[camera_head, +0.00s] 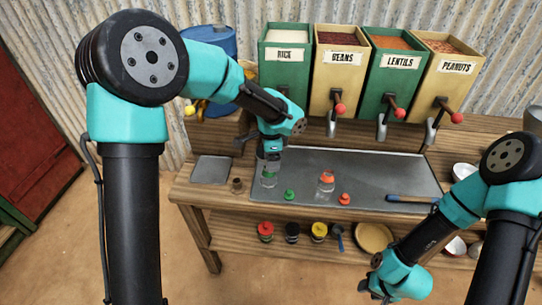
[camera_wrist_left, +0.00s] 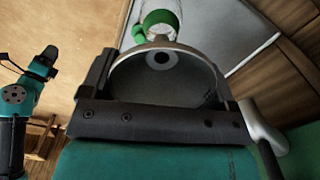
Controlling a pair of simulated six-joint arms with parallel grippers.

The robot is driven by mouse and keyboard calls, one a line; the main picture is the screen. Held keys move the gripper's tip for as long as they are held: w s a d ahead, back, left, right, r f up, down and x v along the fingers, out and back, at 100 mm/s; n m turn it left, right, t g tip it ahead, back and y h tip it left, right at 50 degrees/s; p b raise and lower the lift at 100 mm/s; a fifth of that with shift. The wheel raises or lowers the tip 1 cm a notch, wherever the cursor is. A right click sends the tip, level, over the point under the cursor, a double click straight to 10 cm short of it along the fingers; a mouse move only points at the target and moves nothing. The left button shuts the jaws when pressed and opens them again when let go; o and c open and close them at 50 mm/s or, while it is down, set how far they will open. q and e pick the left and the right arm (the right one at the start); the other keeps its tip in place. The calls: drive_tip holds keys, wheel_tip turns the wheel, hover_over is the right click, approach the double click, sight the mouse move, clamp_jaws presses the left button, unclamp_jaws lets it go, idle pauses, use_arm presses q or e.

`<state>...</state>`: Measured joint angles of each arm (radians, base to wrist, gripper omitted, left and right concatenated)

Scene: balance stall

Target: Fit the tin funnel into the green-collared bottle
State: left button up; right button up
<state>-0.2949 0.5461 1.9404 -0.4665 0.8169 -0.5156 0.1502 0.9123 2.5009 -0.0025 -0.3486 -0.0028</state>
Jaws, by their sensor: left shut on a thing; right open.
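My left gripper (camera_head: 271,161) is shut on the tin funnel, whose grey bowl (camera_wrist_left: 165,80) fills the middle of the left wrist view. In the head view the gripper hides most of the funnel. The green-collared bottle (camera_head: 268,179), clear glass, stands on the grey counter mat directly below that gripper. Its green collar (camera_wrist_left: 161,20) shows just beyond the funnel's rim in the left wrist view. I cannot tell whether the funnel's spout touches the bottle. My right gripper (camera_head: 372,287) is open and empty, low in front of the counter.
A green cap (camera_head: 289,195) lies right of the bottle. An orange-collared bottle (camera_head: 326,184) and orange cap (camera_head: 344,199) stand farther right. A blue-handled tool (camera_head: 408,199) lies at the mat's right (camera_head: 385,175). Labelled dispensers (camera_head: 337,75) with levers hang behind. Jars (camera_head: 265,231) stand on the lower shelf.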

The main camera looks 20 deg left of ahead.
use_arm(q)
drive_tip(key=shift+f, duration=0.7)
idle(0.3)
drive_tip(key=o, duration=0.8)
drive_tip(key=shift+r, duration=3.5)
